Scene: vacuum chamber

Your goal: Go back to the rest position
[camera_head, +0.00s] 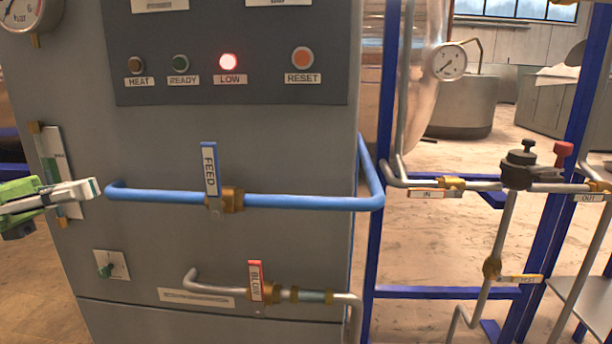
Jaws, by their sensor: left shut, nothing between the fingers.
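My left gripper (92,188) comes in from the left edge, green and silver. It is shut and empty, in front of the grey cabinet (130,235), close to the left end of the blue pipe (290,201). I cannot tell whether it touches the cabinet. The blue FEED handle (209,169) stands upright on its brass valve, apart from the gripper. My right gripper is not in view.
A panel (230,40) has HEAT, READY, LOW and RESET lights; LOW glows red. The red-handled BLOW valve (256,281) and a small green switch (105,270) are below. Blue frame posts (388,90) and grey piping stand right. Open floor lies behind.

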